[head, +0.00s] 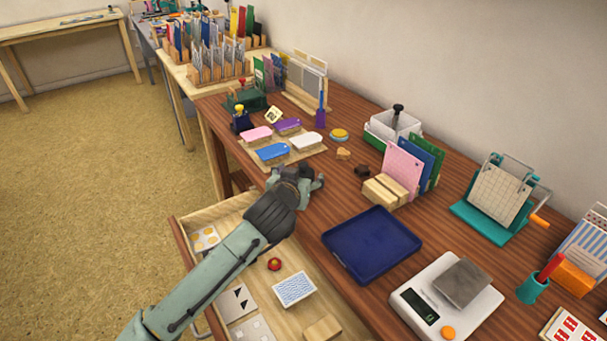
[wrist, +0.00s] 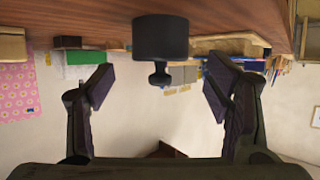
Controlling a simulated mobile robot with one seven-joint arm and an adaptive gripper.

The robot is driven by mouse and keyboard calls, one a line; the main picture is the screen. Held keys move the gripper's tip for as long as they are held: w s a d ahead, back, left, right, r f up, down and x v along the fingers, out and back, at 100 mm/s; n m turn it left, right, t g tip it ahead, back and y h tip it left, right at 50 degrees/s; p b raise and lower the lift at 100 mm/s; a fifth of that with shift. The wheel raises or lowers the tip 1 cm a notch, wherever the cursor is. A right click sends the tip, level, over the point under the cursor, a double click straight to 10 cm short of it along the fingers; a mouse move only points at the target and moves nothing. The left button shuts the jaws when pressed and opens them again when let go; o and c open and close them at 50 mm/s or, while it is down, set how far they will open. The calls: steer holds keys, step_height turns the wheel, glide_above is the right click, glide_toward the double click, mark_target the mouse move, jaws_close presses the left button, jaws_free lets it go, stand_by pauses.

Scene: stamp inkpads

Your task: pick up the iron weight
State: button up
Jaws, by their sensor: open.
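The iron weight (wrist: 160,38) is a dark grey cylinder with a small knob. In the wrist view, which shows the place upside down, it stands upright on the wooden table (wrist: 60,20), its knob pointing down in the picture. My gripper (wrist: 157,82) is open, with one finger on each side of the weight's line; neither finger touches it. In the head view my gripper (head: 308,180) is low over the table's front edge, by the inkpads. I cannot make out the weight there; my gripper seems to hide it.
A blue tray (head: 371,243) and a white scale (head: 447,298) are to the right. A small dark brown object (head: 362,171) lies behind. An open drawer (head: 180,243) juts out below my arm.

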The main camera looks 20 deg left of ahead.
mark_target(303, 173)
steer(key=shift+x, duration=1.55)
steer(key=shift+c, duration=0.2)
jaws_close()
steer(key=shift+r, duration=0.1)
